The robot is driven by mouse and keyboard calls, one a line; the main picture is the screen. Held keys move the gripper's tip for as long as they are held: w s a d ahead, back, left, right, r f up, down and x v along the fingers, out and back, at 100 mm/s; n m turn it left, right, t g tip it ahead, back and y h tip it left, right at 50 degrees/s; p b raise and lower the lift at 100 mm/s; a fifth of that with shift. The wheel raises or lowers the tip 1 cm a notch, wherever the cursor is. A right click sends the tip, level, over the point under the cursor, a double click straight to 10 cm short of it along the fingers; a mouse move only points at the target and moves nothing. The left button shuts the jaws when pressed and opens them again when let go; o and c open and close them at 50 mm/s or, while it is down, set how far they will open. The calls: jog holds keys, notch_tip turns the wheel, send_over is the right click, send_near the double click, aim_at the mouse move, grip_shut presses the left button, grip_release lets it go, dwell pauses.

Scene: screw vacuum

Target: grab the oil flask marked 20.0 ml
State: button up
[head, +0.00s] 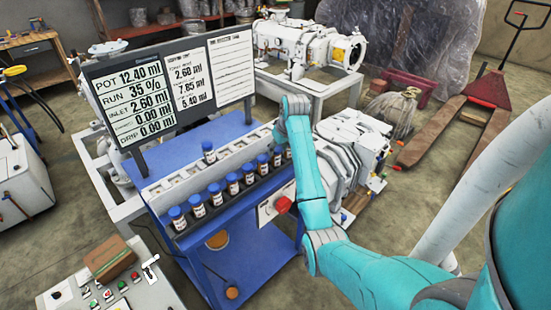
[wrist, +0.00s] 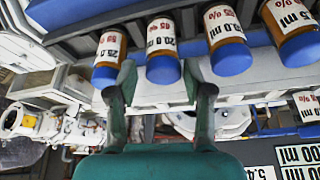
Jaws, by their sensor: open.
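Several amber flasks with blue caps and white labels stand in a row in the rack (head: 246,196). In the wrist view, which is upside down, a flask whose label seems to read 20.0 ml (wrist: 161,36) is near the middle. Its blue cap lies between the fingers of my gripper (wrist: 166,85), with visible space on both sides. My gripper is open and empty. The label of the flask to its left (wrist: 108,48) is only partly legible. In the head view my arm hides the gripper, and the labels are too small to read.
Another flask (head: 209,152) stands apart on the white slotted tray (head: 180,182) behind the row. A display board (head: 173,86) rises behind that. A red knob (head: 283,205) sits on the blue cart's front. Neighbouring flasks stand close to both fingers.

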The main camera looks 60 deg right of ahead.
jog(key=shift+x, duration=2.75)
jog(key=shift+w+a, duration=0.1)
jog(key=shift+a, duration=0.05)
